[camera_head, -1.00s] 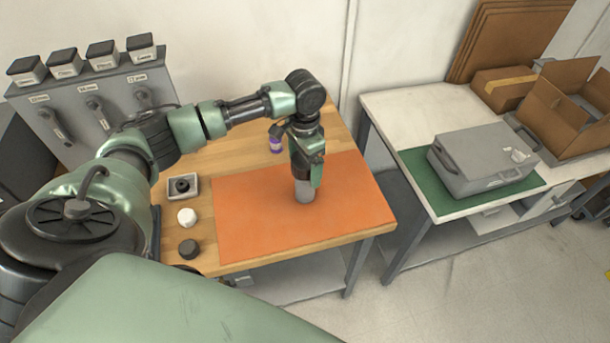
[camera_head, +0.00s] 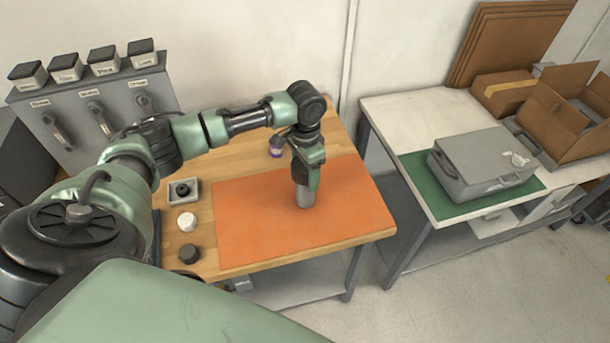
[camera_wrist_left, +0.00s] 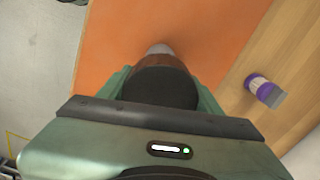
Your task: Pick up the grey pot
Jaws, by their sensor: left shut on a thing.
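The grey pot (camera_head: 305,198) is upright at the orange mat (camera_head: 245,225) on the wooden table. My left gripper (camera_head: 306,186) points down over it and is shut on it. In the left wrist view the pot's grey end (camera_wrist_left: 160,49) shows past a dark round part and a brown band, between the green fingers. Much of the pot is hidden by the gripper. I cannot tell whether its base touches the mat. My right gripper is not in view.
A small tray (camera_head: 184,199), a white round thing (camera_head: 187,222) and a dark round thing (camera_head: 189,253) are left of the mat. A grey case (camera_head: 482,168) lies on the right table.

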